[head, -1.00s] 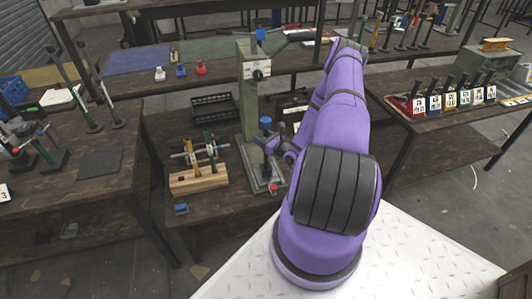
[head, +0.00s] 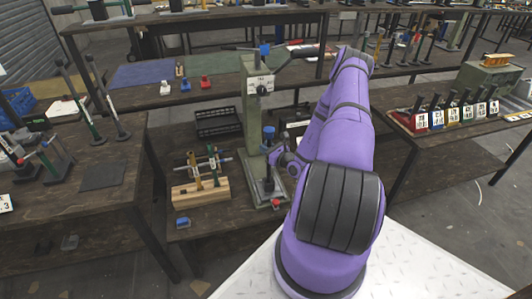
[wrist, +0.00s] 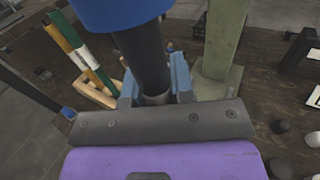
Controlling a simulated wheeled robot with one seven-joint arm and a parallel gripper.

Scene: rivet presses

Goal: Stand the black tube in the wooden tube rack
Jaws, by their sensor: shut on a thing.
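The black tube (wrist: 147,58) has a wide blue top (wrist: 115,8). In the wrist view my gripper (wrist: 157,90) is shut on the black part below the top, with one blue-grey finger on each side. In the head view the blue top (head: 268,132) shows in front of the green press column, and my gripper (head: 277,157) is partly hidden by my arm. The wooden tube rack (head: 200,192) stands left of the gripper and holds several upright tubes. In the wrist view part of the rack (wrist: 97,96) and green, white and yellow tubes (wrist: 82,45) show at left.
The green press (head: 255,100) stands right beside the rack, with a long lever on top. A black crate (head: 217,122) lies behind the rack. A small blue block (head: 182,222) sits at the front edge. The left table (head: 90,210) carries other tools.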

